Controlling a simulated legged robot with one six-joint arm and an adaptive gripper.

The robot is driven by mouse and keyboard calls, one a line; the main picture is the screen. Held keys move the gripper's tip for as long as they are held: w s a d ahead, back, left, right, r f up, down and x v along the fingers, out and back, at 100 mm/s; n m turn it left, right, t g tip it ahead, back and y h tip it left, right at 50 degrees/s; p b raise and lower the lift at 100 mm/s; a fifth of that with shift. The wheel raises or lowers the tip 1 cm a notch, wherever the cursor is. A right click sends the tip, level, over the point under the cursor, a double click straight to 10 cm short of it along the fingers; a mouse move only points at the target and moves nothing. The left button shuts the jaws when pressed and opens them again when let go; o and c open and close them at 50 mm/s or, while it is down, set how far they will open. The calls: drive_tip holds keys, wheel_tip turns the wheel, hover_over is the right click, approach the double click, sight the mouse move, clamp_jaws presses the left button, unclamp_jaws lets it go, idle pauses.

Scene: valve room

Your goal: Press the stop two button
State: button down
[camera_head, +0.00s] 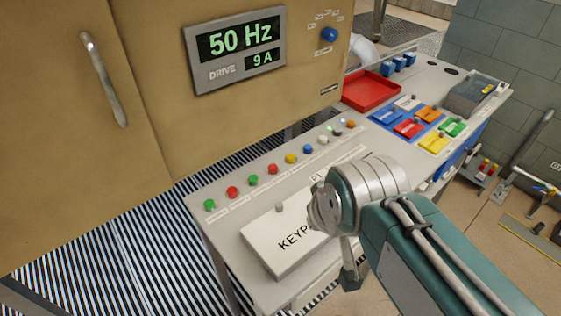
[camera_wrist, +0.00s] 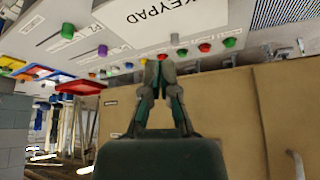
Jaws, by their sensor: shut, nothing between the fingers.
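A row of small coloured buttons runs along the back edge of the grey console. Two red buttons stand in it: one (camera_head: 232,192) between two green ones, and another (camera_head: 273,170) between a green and a yellow one. The labels are too small to read, so I cannot tell which is stop two. In the wrist view, my gripper (camera_wrist: 160,68) is shut and empty. Its tips appear just below the red button beside the yellow one (camera_wrist: 162,57); I cannot tell whether they touch it.
A white keypad box (camera_head: 270,249) with a small grey peg stands in front of the buttons. A tan cabinet (camera_head: 150,130) with a 50 Hz display (camera_head: 238,47) rises behind. A red tray (camera_head: 370,91) and coloured blocks on a blue board lie farther along the console.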

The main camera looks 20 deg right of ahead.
drive_tip(key=shift+d, duration=0.2)
drive_tip(key=m+t+y, duration=0.2)
drive_tip(key=m+y, duration=0.3)
drive_tip(key=m, duration=1.5)
hover_over(275, 167)
wheel_tip(275, 167, down, 4)
drive_tip(key=shift+w+r, duration=0.1)
drive_tip(key=shift+w, duration=0.05)
drive_tip(key=shift+a, duration=0.1)
drive_tip(key=shift+f, duration=4.45)
drive_tip(key=shift+f, duration=0.3)
